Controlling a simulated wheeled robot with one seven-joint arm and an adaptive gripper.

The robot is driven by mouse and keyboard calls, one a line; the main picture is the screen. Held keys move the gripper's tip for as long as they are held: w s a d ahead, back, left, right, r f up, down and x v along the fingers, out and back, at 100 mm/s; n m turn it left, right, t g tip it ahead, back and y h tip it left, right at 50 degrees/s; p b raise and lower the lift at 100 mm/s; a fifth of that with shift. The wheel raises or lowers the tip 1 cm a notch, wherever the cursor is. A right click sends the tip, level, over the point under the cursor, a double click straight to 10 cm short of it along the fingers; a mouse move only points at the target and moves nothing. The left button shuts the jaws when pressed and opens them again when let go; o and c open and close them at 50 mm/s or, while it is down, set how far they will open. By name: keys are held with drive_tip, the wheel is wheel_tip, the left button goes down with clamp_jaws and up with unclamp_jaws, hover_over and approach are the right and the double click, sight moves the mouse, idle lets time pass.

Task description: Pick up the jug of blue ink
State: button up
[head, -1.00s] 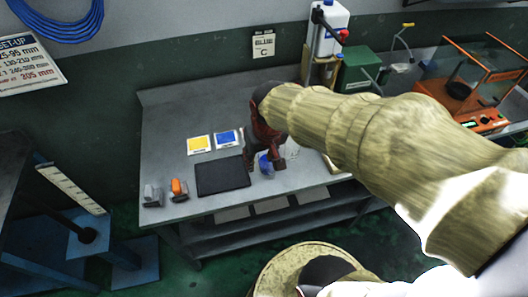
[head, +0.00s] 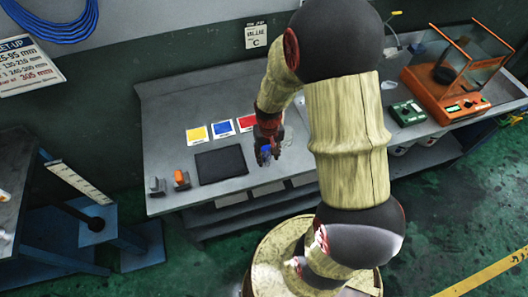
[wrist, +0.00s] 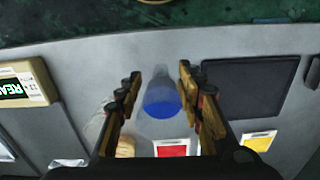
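The jug of blue ink (wrist: 161,103) is a clear vessel with blue liquid, seen from above in the wrist view. In the head view only a small blue patch of the jug (head: 265,154) shows below my gripper (head: 267,142). In the wrist view the fingers of my gripper (wrist: 159,76) are apart, one on each side of the jug. I see gaps between the fingers and the jug. The jug stands on the grey bench (head: 170,100).
Yellow (head: 196,134), blue (head: 222,129) and red (head: 246,123) cards lie behind a black mat (head: 220,165). A faint clear vessel (wrist: 94,126) is left of the jug in the wrist view. A boxed orange balance (head: 440,95) and a green box (head: 407,112) stand at the right.

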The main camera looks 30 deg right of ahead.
wheel_tip(320, 180, down, 4)
drive_tip(key=shift+f+b, duration=0.1)
drive_tip(key=shift+b, duration=0.25)
drive_tip(key=shift+c, duration=1.2)
drive_tip(key=c, duration=0.7)
clamp_jaws()
